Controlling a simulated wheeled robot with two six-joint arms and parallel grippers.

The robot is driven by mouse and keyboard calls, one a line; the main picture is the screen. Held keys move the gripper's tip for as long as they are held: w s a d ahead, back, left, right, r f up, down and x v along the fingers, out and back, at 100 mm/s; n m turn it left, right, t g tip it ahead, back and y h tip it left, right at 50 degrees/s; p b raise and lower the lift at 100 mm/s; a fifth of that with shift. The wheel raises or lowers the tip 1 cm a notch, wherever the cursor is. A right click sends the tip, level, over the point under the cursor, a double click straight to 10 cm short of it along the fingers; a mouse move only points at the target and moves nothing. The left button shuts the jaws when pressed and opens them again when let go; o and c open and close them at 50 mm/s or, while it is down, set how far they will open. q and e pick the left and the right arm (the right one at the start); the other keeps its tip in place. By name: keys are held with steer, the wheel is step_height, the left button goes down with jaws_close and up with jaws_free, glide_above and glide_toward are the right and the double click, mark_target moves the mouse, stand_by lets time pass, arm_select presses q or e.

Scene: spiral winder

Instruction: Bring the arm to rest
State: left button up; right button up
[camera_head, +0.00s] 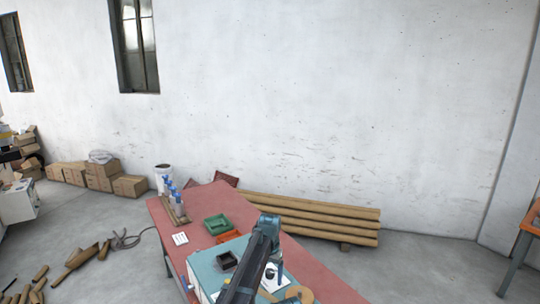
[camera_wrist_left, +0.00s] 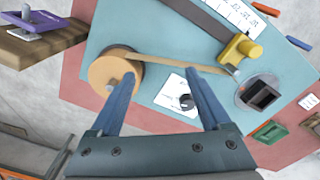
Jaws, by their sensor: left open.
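My left gripper (camera_wrist_left: 160,76) is open in the left wrist view, with its two blue fingers apart and nothing between the tips. It is over the teal winder top (camera_wrist_left: 100,38), which stands on the red table and also shows in the head view (camera_head: 205,262). A round wooden disc (camera_wrist_left: 103,72) is beside the left fingertip. A tan strip (camera_wrist_left: 185,64) runs from it past the fingertips towards a yellow block (camera_wrist_left: 241,50). A white plate with a black knob (camera_wrist_left: 185,102) shows between the fingers. In the head view my dark left arm hides part of the winder. My right gripper is not in view.
The red table (camera_head: 195,202) holds a green tray (camera_head: 217,224), an orange tray (camera_head: 229,237) and a stand with blue-topped items (camera_head: 173,200). A black square cup (camera_wrist_left: 263,95) sits on the winder. Logs (camera_head: 310,213) lie along the wall. Floor left of the table has wood pieces.

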arm_select(q)
steer(key=s+a+f+b, duration=0.2)
steer(key=s+f+b, duration=0.2)
steer(key=s, duration=0.7)
steer(key=s+a+f+b, duration=0.2)
steer(key=s+f+b, duration=0.3)
steer(key=s, duration=0.6)
steer(key=s+a+f+y+b, duration=0.1)
steer(key=s+f+b, duration=0.4)
steer(key=s, duration=0.6)
steer(key=shift+a+f+n, duration=0.3)
steer(key=shift+a+f, duration=0.1)
steer(key=shift+f, duration=0.15)
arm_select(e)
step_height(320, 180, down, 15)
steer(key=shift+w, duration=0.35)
arm_select(q)
steer(key=shift+w, duration=0.1)
